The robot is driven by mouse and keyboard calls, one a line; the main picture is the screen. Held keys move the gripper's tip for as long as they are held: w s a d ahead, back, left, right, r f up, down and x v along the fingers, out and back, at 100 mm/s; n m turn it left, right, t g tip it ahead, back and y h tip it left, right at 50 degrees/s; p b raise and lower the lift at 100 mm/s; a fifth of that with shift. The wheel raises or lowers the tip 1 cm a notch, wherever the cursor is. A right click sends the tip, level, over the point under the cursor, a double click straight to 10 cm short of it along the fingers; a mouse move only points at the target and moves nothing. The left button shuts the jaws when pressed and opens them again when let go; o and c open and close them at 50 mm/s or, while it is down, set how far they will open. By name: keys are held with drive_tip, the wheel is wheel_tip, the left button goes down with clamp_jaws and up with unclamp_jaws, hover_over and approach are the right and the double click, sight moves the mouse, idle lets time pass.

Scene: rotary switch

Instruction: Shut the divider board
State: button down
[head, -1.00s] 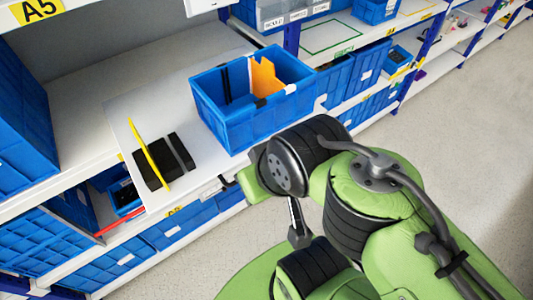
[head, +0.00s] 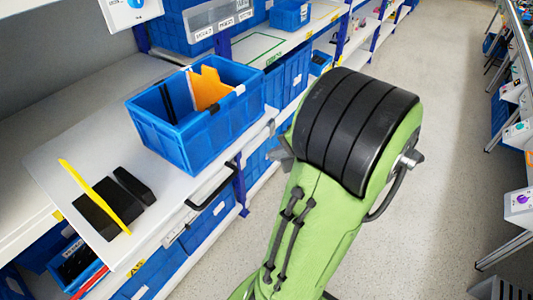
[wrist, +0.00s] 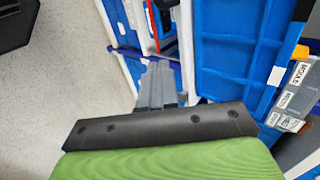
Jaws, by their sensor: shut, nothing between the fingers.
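A thin yellow board (head: 95,196) stands tilted on a dark base (head: 97,215) on the pale shelf board (head: 62,168) at left in the head view. An orange board (head: 207,88) stands inside the open blue crate (head: 180,141) beside it. I cannot tell which of these is the divider board. My gripper (wrist: 158,85) shows in the wrist view with its grey fingers together, empty, and apart from the yellow and orange boards. In the head view my arm covers the middle right, and I cannot make out the fingertips there.
A black handle (head: 212,187) sticks out at the shelf's front edge. Blue bins (head: 212,215) fill the lower shelf. Pale floor (head: 440,130) is open to the right of my arm. A bench with devices (head: 519,200) stands at the far right. A large blue bin (wrist: 235,60) is close in the wrist view.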

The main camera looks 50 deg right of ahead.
sight(239, 153)
drive_tip(key=w+f, duration=0.1)
drive_tip(key=w, duration=0.2)
drive_tip(key=w+f+b, duration=0.1)
drive_tip(key=w+f, duration=0.1)
drive_tip(key=w, duration=0.1)
drive_tip(key=w+f, duration=0.2)
drive_tip(key=w, duration=0.1)
drive_tip(key=shift+w+a+b, duration=0.15)
drive_tip(key=shift+a+b, duration=0.05)
drive_tip(key=shift+b, duration=0.1)
drive_tip(key=shift+d+r, duration=0.1)
